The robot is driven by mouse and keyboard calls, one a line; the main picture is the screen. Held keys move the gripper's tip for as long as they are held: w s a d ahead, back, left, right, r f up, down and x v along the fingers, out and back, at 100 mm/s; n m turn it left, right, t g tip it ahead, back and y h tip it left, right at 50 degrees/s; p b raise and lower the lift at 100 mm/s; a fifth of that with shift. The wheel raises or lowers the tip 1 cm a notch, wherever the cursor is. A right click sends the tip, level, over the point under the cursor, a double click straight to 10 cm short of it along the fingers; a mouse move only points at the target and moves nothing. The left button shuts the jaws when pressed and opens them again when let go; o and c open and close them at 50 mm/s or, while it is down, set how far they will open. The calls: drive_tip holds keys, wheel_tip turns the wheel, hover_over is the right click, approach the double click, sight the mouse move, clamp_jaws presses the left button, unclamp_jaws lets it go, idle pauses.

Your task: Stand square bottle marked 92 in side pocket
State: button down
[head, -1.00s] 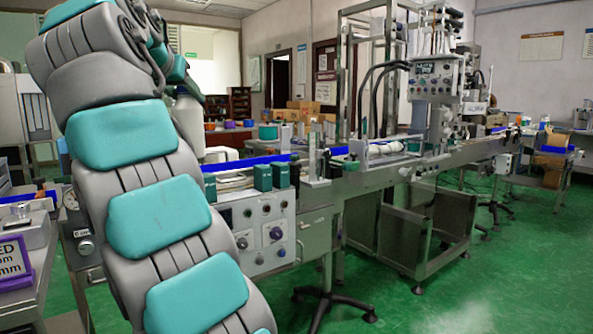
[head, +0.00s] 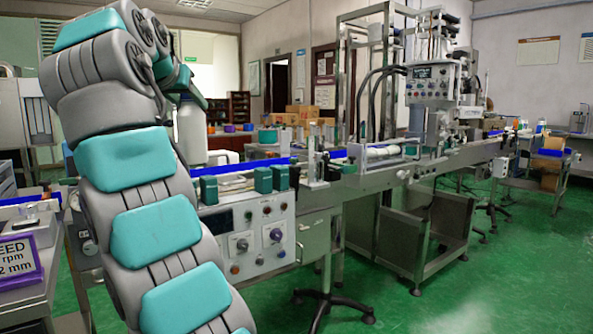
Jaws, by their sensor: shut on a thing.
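My gripper (head: 190,98) is at the upper left, beyond my arm, and only partly seen. It is shut on a white bottle (head: 192,132), which hangs upright below it. My arm covers part of the bottle's left side. No number can be read on the bottle, and its square shape cannot be confirmed. I cannot make out a side pocket in this view.
A long steel conveyor line (head: 350,185) with blue rails runs across the middle. Dark green blocks (head: 263,179) stand on it above a control panel (head: 262,235). A framed speed sign (head: 18,262) is at the left edge. Green floor is clear at front right.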

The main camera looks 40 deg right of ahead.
drive_tip(key=shift+w+d, duration=0.15)
idle(0.3)
drive_tip(key=shift+w+d+f, duration=0.25)
drive_tip(key=shift+w, duration=0.05)
drive_tip(key=shift+d, duration=0.1)
drive_tip(key=shift+w+f, duration=0.1)
drive_tip(key=shift+w, duration=0.15)
drive_tip(key=shift+w+d+f, duration=0.15)
drive_tip(key=shift+d, duration=0.15)
idle(1.0)
